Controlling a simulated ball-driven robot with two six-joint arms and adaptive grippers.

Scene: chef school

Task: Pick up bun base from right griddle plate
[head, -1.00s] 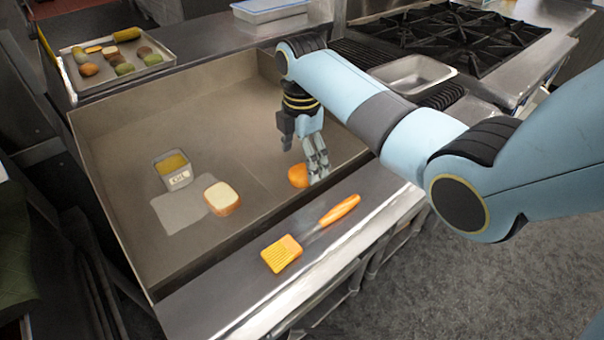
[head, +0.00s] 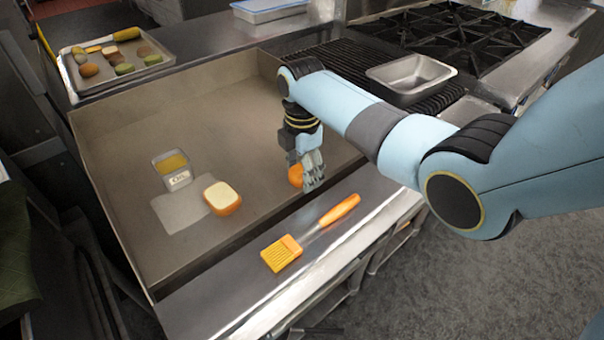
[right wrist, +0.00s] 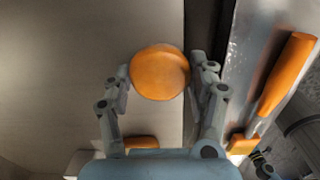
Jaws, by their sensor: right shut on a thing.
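The bun base (head: 295,176) is a round orange-brown piece at the right side of the griddle, partly hidden behind my right gripper's fingers in the head view. My right gripper (head: 309,176) points down and is shut on it. In the right wrist view the bun base (right wrist: 160,72) sits between the two fingertips (right wrist: 161,72), its rounded face showing. I cannot tell whether it touches the griddle plate (head: 250,130). Another bun piece (head: 222,198), pale side up, lies on the griddle to the left. My left gripper is not in view.
A small container (head: 173,170) of yellow contents stands on the griddle at left. An orange brush (head: 282,253) lies on the front steel ledge. A tray (head: 78,88) of food pieces is at back left. A steel pan (head: 411,75) and burners are at back right.

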